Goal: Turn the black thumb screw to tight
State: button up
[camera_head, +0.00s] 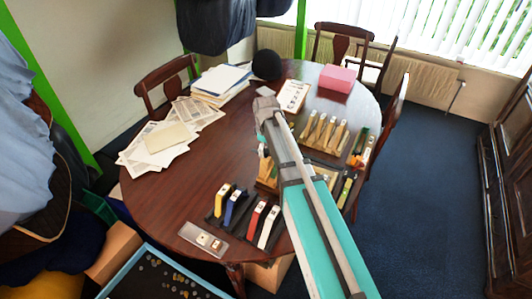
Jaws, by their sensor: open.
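I cannot make out the black thumb screw at this size. Black holders on the table carry upright pieces: a yellow one (222,199), a blue one (234,207), a red one (255,217) and a white one (268,228). My grey and teal arm reaches from the bottom right up over the table's middle. It covers part of the table behind the white piece.
The round wooden table (170,200) also holds a wooden rack (322,137), papers (160,140), a pink box (337,78), a black round object (267,65) and a clear tray (203,240). Chairs stand around it. Blue carpet (420,190) is free at right.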

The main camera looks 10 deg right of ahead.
jog(key=shift+f, duration=0.1)
dwell(0.3)
grip_shut()
jog(key=shift+m, duration=0.5)
jog(key=m, duration=1.1)
jog(key=shift+m, duration=0.4)
jog(key=m, duration=0.6)
jog(key=shift+y, duration=0.3)
jog(key=m, duration=0.7)
